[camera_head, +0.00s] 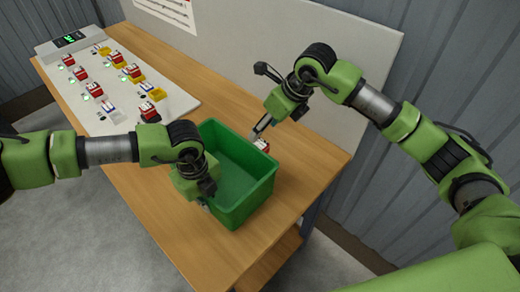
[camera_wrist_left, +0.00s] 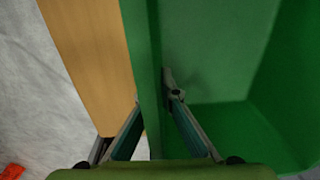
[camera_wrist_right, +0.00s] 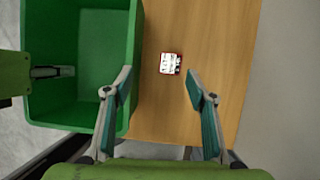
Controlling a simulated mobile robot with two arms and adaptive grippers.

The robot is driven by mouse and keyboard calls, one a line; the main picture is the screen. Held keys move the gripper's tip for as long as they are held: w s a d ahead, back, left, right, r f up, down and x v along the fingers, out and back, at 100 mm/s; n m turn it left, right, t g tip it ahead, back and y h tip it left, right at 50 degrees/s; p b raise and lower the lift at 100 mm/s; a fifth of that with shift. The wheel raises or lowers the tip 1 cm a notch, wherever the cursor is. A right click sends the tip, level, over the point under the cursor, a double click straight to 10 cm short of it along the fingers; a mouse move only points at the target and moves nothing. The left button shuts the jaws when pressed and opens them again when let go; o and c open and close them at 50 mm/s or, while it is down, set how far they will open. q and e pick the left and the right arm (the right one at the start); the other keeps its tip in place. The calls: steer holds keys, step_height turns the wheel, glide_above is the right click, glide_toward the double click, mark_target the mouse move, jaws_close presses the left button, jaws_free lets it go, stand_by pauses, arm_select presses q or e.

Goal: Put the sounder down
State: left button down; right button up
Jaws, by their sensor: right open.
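A small red and white sounder (camera_head: 262,145) sits on the wooden table just right of the green bin (camera_head: 262,192). In the right wrist view, the sounder (camera_wrist_right: 170,63) lies ahead of my right gripper (camera_wrist_right: 153,92), whose fingers are spread apart with nothing between them. The near finger overlaps the bin's right rim in that view. My left gripper (camera_wrist_left: 152,98) has its fingers on either side of one bin wall and appears closed on it. In the head view the left fingertips are mostly hidden by the wrist and bin. The bin's visible inside is empty.
A white board (camera_head: 120,85) at the far left of the table (camera_head: 165,195) carries several red and white units and yellow parts. A display box (camera_head: 70,40) stands behind it. A grey panel (camera_head: 260,45) runs along the back. Bare wood lies right of the bin.

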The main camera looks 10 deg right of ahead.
mark_target(260, 144)
steer(key=shift+h, duration=0.6)
steer(key=f, duration=0.2)
steer(key=w+f, duration=0.1)
steer(key=f, duration=0.1)
steer(key=w+f, duration=0.1)
steer(key=f, duration=0.1)
steer(key=shift+d+f, duration=0.1)
steer(key=shift+d, duration=0.05)
steer(key=shift+x, duration=2.9)
steer(key=shift+d, duration=0.15)
steer(key=c, duration=1.3)
steer(key=shift+c, duration=0.4)
